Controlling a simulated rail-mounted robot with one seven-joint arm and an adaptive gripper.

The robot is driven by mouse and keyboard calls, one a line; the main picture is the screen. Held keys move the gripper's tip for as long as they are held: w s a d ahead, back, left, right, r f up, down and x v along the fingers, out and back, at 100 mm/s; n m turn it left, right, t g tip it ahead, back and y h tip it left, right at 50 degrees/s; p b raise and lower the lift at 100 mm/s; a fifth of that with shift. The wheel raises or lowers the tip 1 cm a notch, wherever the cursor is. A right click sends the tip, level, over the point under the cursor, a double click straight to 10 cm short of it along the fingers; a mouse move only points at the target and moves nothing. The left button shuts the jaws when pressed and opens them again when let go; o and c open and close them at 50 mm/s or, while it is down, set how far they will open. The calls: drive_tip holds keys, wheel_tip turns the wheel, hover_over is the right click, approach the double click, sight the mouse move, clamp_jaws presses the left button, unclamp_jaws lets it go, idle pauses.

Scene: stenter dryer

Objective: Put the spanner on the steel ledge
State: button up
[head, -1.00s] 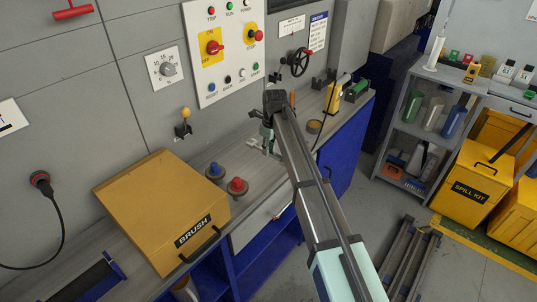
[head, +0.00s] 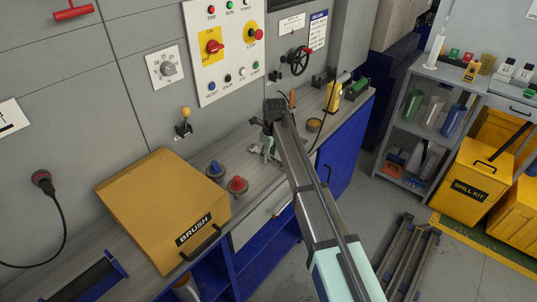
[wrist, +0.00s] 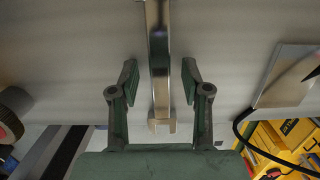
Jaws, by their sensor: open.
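The spanner (wrist: 159,45) is a long shiny metal bar in the wrist view. It runs from the top edge down between the fingers of my gripper (wrist: 159,82), its lower end a forked jaw. My gripper is open, with a gap visible on each side of the spanner. In the head view my gripper (head: 265,143) is low over the grey ledge (head: 212,156) along the wall, partly hidden by my arm. I cannot tell from these views whether the spanner touches the ledge surface.
A yellow BRUSH box (head: 155,205) and blue and red knobbed pieces (head: 237,186) stand on the ledge left of my gripper. A round brown tin (head: 314,125) and a yellow device (head: 333,97) are to the right. A control panel (head: 226,50) hangs above.

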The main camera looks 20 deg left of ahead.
sight(271, 158)
drive_tip(key=shift+r, duration=0.1)
wheel_tip(271, 158, up, 12)
drive_tip(key=d+b, duration=0.1)
drive_tip(key=b, duration=0.1)
drive_tip(key=shift+s+d, duration=0.15)
drive_tip(key=shift+s, duration=0.1)
idle(0.3)
